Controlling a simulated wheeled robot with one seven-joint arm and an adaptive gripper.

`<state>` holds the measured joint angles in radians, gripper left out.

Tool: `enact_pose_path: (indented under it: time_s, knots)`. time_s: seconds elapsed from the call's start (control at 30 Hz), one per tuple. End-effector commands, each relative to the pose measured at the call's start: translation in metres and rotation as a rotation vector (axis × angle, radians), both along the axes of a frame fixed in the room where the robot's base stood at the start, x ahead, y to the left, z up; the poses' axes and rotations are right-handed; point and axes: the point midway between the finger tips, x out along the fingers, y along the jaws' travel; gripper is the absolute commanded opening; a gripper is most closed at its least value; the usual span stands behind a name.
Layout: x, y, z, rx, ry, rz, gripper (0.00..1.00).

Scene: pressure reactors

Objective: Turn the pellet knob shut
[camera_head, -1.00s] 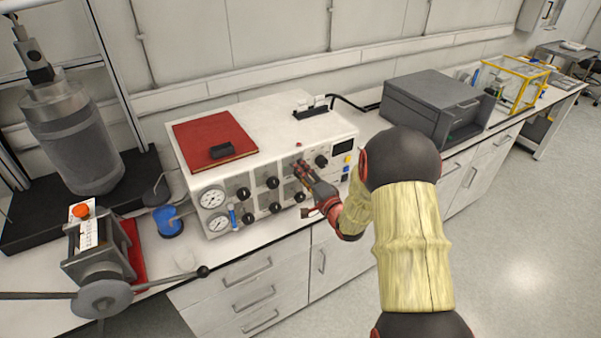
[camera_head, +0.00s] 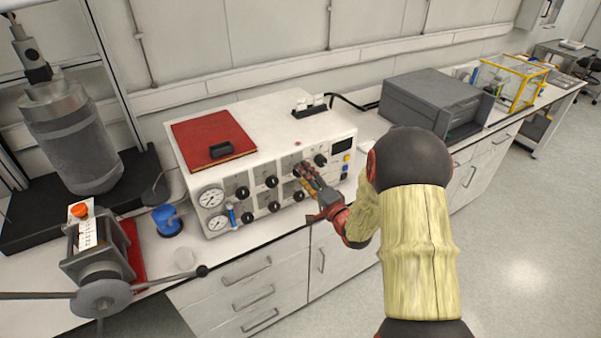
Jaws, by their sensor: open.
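The white control box (camera_head: 275,120) stands on the bench, its front panel carrying two rows of black knobs. The upper row shows knobs at the left (camera_head: 242,192), the middle (camera_head: 271,181) and the far right (camera_head: 320,160). I cannot read the labels, so I cannot tell which is the pellet knob. My gripper (camera_head: 304,172) is open at the right part of the panel, its fingers around or just in front of an upper-row knob, which they mostly hide. Whether they touch it is too small to tell. A lower-row knob (camera_head: 298,196) shows just below the fingers.
Two round gauges (camera_head: 211,198) sit at the panel's left end. A red book (camera_head: 213,140) lies on the box. A grey machine (camera_head: 435,103) stands to the right. A hand-wheel press (camera_head: 100,260) and a blue-based item (camera_head: 167,219) are at the left. The floor right is clear.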

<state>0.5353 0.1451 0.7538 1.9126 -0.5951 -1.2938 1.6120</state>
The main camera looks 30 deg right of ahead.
Motion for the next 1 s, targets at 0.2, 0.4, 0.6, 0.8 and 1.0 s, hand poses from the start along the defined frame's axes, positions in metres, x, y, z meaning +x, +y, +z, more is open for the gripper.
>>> enact_pose_path:
  time_s: [0.2, 0.4, 0.6, 0.8, 1.0]
  knots:
    - [-0.047, -0.004, 0.0, -0.001, 0.001, -0.004, 0.51]
    - [-0.076, -0.004, 0.0, -0.001, 0.0, -0.003, 0.51]
    - [-0.087, -0.003, 0.0, 0.0, 0.0, 0.0, 0.51]
    - [-0.087, -0.003, 0.0, 0.0, 0.0, 0.0, 0.51]
    - [-0.087, -0.003, 0.0, -0.001, 0.0, 0.0, 0.51]
